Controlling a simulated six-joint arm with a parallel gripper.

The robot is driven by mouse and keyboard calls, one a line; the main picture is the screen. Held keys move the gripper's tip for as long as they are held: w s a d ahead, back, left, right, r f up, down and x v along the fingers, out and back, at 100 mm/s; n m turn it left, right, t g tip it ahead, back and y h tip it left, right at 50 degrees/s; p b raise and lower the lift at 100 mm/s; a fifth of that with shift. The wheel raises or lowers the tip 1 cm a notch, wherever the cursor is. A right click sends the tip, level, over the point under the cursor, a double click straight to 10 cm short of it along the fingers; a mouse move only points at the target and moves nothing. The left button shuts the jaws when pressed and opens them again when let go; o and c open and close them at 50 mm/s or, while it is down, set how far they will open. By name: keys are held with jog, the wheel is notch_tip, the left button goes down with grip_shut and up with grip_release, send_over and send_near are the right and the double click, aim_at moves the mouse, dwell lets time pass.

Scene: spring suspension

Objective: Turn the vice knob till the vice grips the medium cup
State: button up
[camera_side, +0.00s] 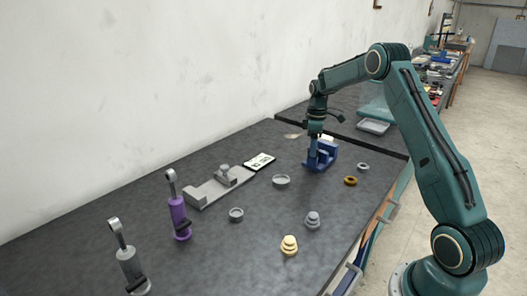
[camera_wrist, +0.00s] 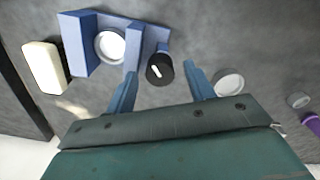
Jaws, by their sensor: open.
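The blue vice (camera_side: 325,155) stands on the dark bench under my gripper (camera_side: 314,140). In the wrist view the vice (camera_wrist: 76,45) has a round pale grey cup (camera_wrist: 110,46) between its jaws. I cannot tell whether both jaws touch the cup. The black vice knob (camera_wrist: 160,69), with a white mark on its face, sits on the side facing my gripper. My gripper (camera_wrist: 160,74) is open, its two blue fingers on either side of the knob with visible gaps. In the side view the gripper hides the knob and cup.
A cream block (camera_wrist: 43,66) lies beside the vice. A grey cup (camera_side: 281,181) stands to its left, and a gold ring (camera_side: 350,181) and small grey ring (camera_side: 363,166) to its right. A grey fixture (camera_side: 208,191) and a purple damper (camera_side: 179,217) stand farther left.

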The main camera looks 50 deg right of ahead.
notch_tip(320, 180, up, 14)
jog(key=shift+f, duration=0.2)
dwell(0.4)
jog(key=s+a+r+m+t, duration=0.1)
jog(key=s+a+r, duration=0.45)
jog(key=a, duration=0.45)
jog(key=s+a+r+m+t, duration=0.15)
jog(key=s+a+r, duration=0.4)
jog(key=a, duration=0.55)
jog(key=s+a+f+m+t, duration=0.1)
jog(key=s+a+f, duration=0.2)
jog(key=s, duration=0.6)
jog(key=s+a+f+m+t, duration=0.1)
jog(key=s+a+f+t, duration=0.1)
jog(key=s+a, duration=0.5)
jog(key=shift+s+a+f+m, duration=0.35)
jog(key=shift+s+f, duration=0.15)
jog(key=shift+s, duration=0.55)
